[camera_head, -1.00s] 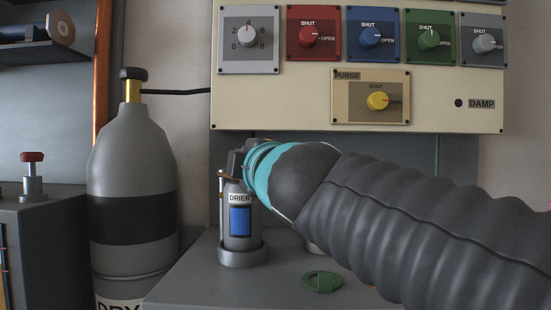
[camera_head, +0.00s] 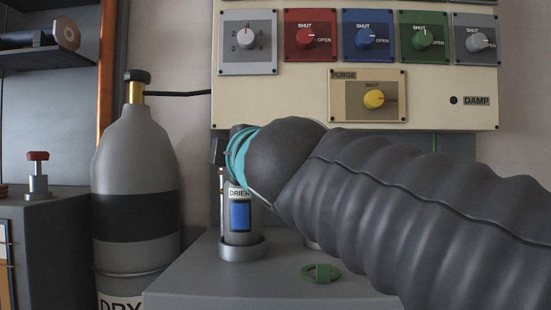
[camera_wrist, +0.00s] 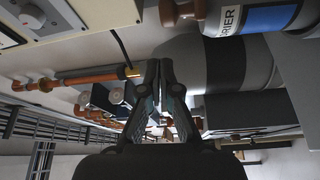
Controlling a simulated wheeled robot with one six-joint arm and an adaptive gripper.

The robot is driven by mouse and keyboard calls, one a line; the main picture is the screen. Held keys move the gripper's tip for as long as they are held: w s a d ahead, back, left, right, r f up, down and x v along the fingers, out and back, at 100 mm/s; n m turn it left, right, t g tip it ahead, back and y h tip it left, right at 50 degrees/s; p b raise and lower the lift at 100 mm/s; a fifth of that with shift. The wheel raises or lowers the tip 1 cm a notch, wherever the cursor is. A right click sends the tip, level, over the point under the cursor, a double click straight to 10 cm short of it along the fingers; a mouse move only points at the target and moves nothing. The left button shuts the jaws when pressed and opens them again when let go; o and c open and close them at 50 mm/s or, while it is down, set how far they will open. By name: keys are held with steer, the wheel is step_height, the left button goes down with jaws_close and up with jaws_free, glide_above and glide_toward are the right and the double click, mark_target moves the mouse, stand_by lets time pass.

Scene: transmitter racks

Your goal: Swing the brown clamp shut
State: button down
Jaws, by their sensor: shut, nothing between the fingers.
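The drier canister (camera_head: 240,222), labelled DRIER with a blue window, stands upright in a round grey base. It also shows at the top right of the wrist view (camera_wrist: 262,18). A brown part, which looks like the brown clamp (camera_wrist: 186,9), sits beside the canister at the top of the wrist view. In the head view my arm's end covers the canister's top, so the clamp's state is hard to tell there. My gripper (camera_wrist: 159,66) is shut and empty in the wrist view, apart from the brown part and below it in the picture.
A large grey cylinder (camera_head: 134,165) with a black band stands left of the canister. A panel of knobs (camera_head: 425,110) hangs above the bench. A green ring-shaped piece (camera_head: 320,273) lies on the bench (camera_head: 215,292). A red-topped valve (camera_head: 38,175) stands at far left.

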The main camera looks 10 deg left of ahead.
steer(key=s+d+p, duration=0.1)
steer(key=d+p, duration=0.4)
steer(key=d, duration=0.3)
steer(key=shift+s+f, duration=0.2)
steer(key=shift+s, duration=0.2)
steer(key=shift+s, duration=0.1)
